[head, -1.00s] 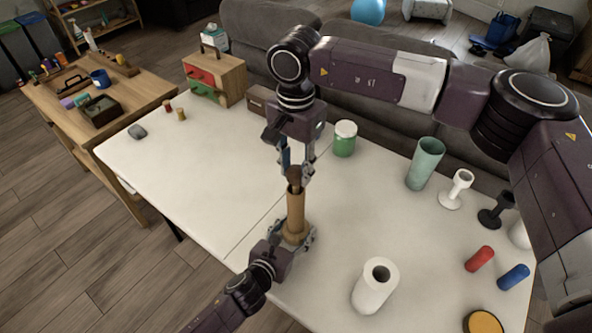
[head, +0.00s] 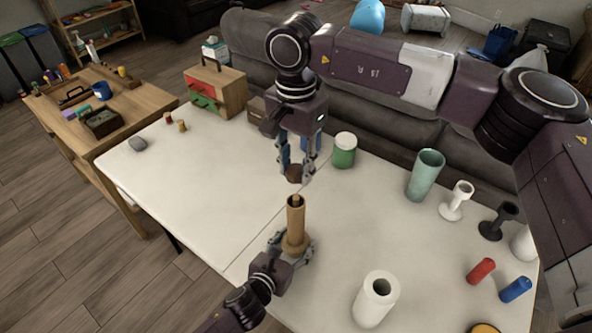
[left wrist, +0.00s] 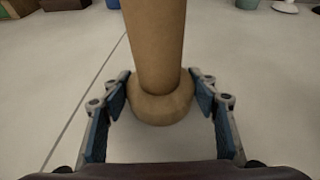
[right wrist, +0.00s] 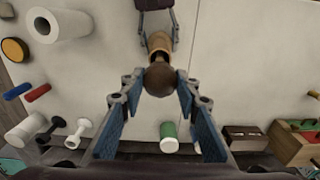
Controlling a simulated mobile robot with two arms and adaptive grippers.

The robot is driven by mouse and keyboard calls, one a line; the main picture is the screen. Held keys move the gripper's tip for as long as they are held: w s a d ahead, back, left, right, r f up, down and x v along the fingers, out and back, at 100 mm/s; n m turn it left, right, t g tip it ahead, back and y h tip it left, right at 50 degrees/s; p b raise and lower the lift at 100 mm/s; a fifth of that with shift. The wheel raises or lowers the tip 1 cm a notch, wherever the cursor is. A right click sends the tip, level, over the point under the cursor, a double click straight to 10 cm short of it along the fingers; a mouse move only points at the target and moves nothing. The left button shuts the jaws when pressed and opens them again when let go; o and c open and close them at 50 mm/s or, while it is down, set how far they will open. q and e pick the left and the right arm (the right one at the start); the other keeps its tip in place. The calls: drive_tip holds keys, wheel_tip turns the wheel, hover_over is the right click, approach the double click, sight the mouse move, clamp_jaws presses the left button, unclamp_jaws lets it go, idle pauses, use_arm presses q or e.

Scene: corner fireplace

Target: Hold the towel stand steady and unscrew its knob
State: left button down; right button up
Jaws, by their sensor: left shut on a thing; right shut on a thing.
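The towel stand (head: 296,226) is a tan upright post with a wider round foot, on the white table. A thin peg shows at its top. My left gripper (head: 291,246) is shut on the stand's foot; in the left wrist view the blue-padded fingers flank the round foot (left wrist: 161,107). The dark brown knob (head: 294,174) is held in my right gripper (head: 296,178), above the stand and apart from its top. In the right wrist view the round knob (right wrist: 160,80) sits between the fingertips, with the stand partly hidden behind it.
A white paper roll (head: 375,299) stands right of the stand. A green jar (head: 344,152), a green cup (head: 425,176), a white holder (head: 457,201) and a black holder (head: 497,221) stand along the back right. Red (head: 481,271) and blue (head: 515,289) cylinders lie at right.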

use_arm(q)
drive_tip(key=c, duration=0.7)
unclamp_jaws()
